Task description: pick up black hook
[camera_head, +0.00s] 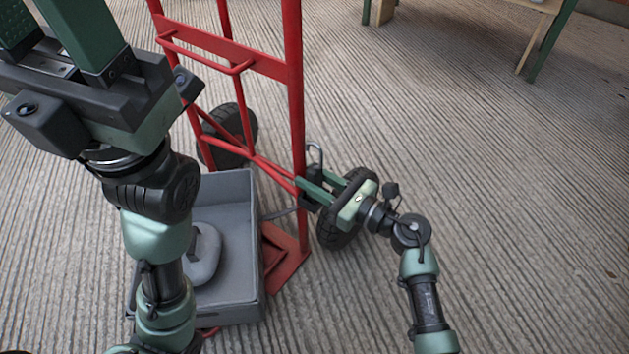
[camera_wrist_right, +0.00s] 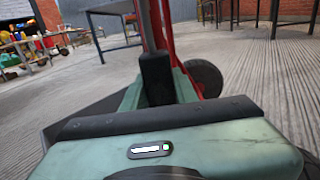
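The black hook (camera_head: 315,168) is small and dark, with a curved grey top, and stands upright beside the right post of the red hand truck. In the right wrist view a black block-like body (camera_wrist_right: 156,78), which looks like the hook, sits between the two green fingers. My right gripper (camera_head: 311,189) appears shut on it, with a finger on each side; the contact is partly hidden. My left gripper (camera_head: 60,22) is at the top left, its green fingers apart and nothing seen between them; its tips are cut off by the picture edge.
The red hand truck (camera_head: 296,90) stands close around my right gripper, with a black wheel (camera_head: 335,234) just behind it. A grey bin (camera_head: 245,235) holding a pale rounded object (camera_head: 203,262) is at lower left. Ribbed floor on the right is clear.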

